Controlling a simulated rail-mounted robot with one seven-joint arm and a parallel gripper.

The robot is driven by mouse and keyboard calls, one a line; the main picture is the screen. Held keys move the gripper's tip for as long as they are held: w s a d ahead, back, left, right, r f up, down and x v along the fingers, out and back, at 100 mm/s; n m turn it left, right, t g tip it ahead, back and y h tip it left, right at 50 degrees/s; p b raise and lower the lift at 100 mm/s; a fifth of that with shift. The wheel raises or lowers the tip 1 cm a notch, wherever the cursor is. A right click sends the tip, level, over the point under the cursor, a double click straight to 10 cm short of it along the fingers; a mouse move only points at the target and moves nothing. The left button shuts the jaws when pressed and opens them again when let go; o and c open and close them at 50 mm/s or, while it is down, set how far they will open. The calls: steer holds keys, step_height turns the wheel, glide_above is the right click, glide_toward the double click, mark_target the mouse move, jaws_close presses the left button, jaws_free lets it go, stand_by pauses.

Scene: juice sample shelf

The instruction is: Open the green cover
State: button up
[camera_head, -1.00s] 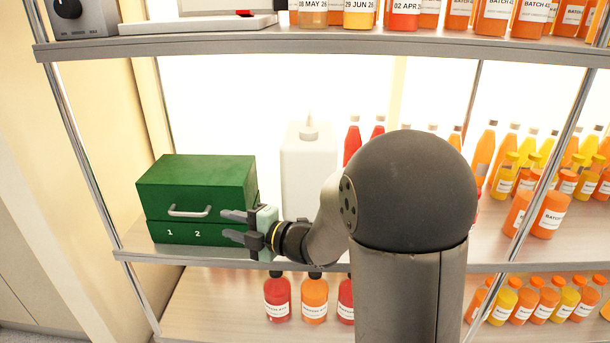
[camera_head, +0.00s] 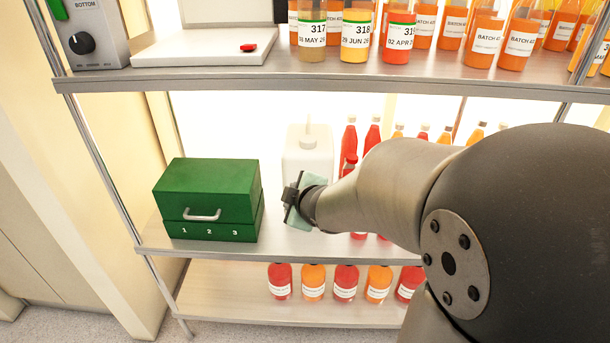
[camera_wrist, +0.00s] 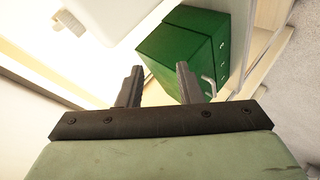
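A green box with a green cover (camera_head: 208,188) stands on the middle shelf at the left in the head view. The cover is down on the green base (camera_head: 212,230), which is marked 1, 2, 3. A silver handle (camera_head: 203,215) is on the cover's front. My gripper (camera_head: 288,198) is to the right of the box, apart from it. In the wrist view the gripper's two fingers (camera_wrist: 160,82) are spread with nothing between them. The green cover (camera_wrist: 183,50) shows beyond the fingertips, and the handle (camera_wrist: 210,84) is near the right finger.
A white jug (camera_head: 307,160) stands behind my gripper. Red bottles (camera_head: 373,135) stand further right. The upper shelf (camera_head: 290,76) holds labelled bottles and a white tray (camera_head: 205,48). More bottles stand on the lower shelf.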

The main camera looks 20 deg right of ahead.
steer(key=shift+s+d+r+m+g+h+p, duration=0.2)
steer(key=shift+s+r+m+g+h+p, duration=0.2)
steer(key=shift+s+m, duration=0.2)
steer(key=shift+s+d+r+m+g+h+p, duration=0.3)
steer(key=shift+s+r+m+p, duration=0.2)
steer(key=shift+s, duration=0.2)
steer(key=shift+s+d+r+m+g+h+p, duration=0.2)
steer(key=shift+s+r+m+g+p, duration=0.25)
steer(key=shift+s+m, duration=0.2)
steer(key=shift+f, duration=0.1)
